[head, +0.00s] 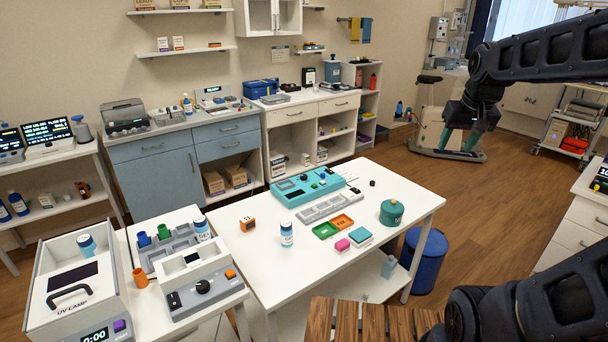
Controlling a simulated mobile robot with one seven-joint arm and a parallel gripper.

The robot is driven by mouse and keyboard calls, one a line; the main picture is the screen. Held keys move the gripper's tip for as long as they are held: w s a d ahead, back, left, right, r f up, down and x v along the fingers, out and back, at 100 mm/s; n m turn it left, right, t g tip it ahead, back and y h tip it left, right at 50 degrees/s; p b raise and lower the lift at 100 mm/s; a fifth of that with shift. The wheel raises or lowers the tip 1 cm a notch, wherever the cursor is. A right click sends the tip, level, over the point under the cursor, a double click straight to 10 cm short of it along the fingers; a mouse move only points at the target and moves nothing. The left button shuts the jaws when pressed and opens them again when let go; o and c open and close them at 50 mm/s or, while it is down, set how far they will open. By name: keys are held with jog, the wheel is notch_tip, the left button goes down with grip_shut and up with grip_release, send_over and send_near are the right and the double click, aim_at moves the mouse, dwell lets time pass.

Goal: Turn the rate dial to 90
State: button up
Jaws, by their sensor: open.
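No label reading "rate" is legible from here, so I cannot tell which control is the rate dial. A grey-white device (184,303) at the lower left has a round black knob (203,286) and an orange button. A teal device (296,198) with small controls sits at the back of the white centre table; its markings are too small to read. The UV lamp box (60,301) has a purple knob (120,325) and a display showing 0:00. My gripper (460,139), with teal fingers, hangs at the upper right, open and empty, far from all these devices.
The centre table (262,276) also carries a white-blue bottle (287,234), an orange timer (247,224), green and orange trays, pink and teal blocks and a teal jar (391,212). A blue bin (424,262) stands to its right. A wooden slatted surface (365,322) is at the bottom. Open floor lies right.

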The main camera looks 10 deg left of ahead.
jog(key=w+a+r+n+g, duration=0.1)
jog(key=w+a, duration=0.3)
jog(key=w, duration=0.5)
jog(key=w+a+r, duration=0.1)
jog(key=w+a, duration=0.3)
jog(key=w, duration=0.5)
jog(key=n+g, duration=0.3)
jog(key=n, duration=0.1)
send_over(304, 175)
notch_tip(304, 175, down, 31)
notch_tip(304, 175, down, 10)
jog(key=shift+f, duration=0.25)
jog(key=shift+c, duration=0.2)
jog(key=shift+m, duration=0.3)
jog(key=c, duration=0.9)
